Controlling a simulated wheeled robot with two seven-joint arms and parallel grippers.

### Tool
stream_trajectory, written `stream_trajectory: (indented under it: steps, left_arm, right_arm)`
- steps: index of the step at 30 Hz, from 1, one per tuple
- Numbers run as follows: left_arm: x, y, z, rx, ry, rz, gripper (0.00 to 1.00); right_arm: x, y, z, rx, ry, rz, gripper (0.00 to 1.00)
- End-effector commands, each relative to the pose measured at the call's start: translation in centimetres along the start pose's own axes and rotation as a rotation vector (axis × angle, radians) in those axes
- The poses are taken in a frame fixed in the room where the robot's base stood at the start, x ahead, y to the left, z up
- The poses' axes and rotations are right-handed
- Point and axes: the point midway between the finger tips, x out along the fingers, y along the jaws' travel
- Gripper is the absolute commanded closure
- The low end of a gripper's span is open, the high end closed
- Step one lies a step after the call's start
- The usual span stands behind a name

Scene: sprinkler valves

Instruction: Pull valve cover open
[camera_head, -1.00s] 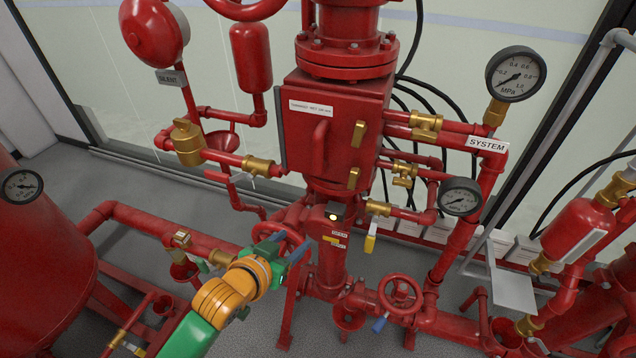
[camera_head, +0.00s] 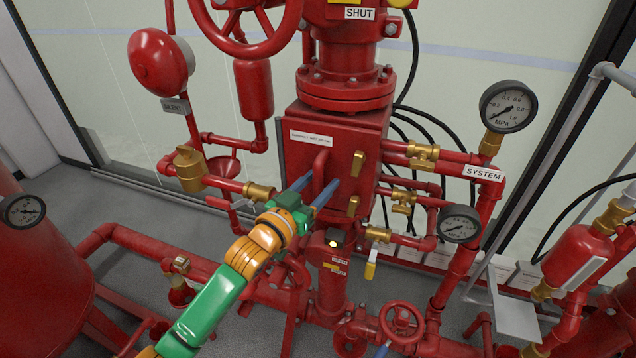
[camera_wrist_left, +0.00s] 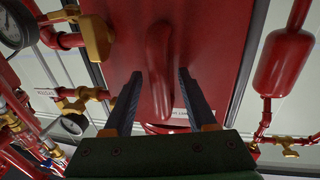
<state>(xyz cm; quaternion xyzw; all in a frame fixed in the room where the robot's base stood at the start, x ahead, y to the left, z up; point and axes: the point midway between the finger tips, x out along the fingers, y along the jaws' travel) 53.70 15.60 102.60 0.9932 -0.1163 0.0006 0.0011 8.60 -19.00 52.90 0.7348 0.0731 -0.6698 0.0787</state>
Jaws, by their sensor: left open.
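The red valve cover (camera_head: 297,122) is the front of the square red box in the middle of the head view, and it looks closed. A red loop handle (camera_head: 319,165) stands out from it. Two brass latches sit at its right edge, an upper latch (camera_head: 358,163) and a lower latch (camera_head: 352,206). My left gripper (camera_head: 314,190) is open, with its blue fingers on either side of the handle. In the left wrist view the handle (camera_wrist_left: 159,70) lies between the two fingers (camera_wrist_left: 158,98), with gaps visible on both sides.
A large red handwheel (camera_head: 245,25) is above the box. Brass-fitted pipes and a pressure gauge (camera_head: 459,224) stand close on the right, and a brass valve (camera_head: 188,168) on the left. A small handwheel (camera_head: 402,318) is below. Grey floor shows at the lower left.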

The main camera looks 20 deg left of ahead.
Motion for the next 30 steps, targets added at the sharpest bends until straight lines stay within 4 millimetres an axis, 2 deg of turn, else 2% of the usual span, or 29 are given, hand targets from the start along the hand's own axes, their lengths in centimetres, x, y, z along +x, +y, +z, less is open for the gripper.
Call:
stream_trajectory:
  steps: [1,6,7,30]
  left_arm:
    - [-0.01,0.0,0.01,0.0,0.0,0.0,0.51]
    - [-0.02,-0.01,0.03,0.0,-0.001,0.0,0.97]
    - [-0.02,-0.01,0.03,0.0,-0.001,0.0,1.0]
    - [-0.04,0.0,0.1,0.0,-0.003,0.0,1.0]
  right_arm:
    - [0.0,-0.01,0.0,0.0,0.0,0.0,0.38]
    - [0.01,-0.03,0.0,0.0,0.0,-0.001,0.38]
    - [0.01,-0.04,0.0,0.0,0.0,-0.001,0.38]
    - [0.01,-0.16,-0.02,0.0,0.0,-0.002,0.38]
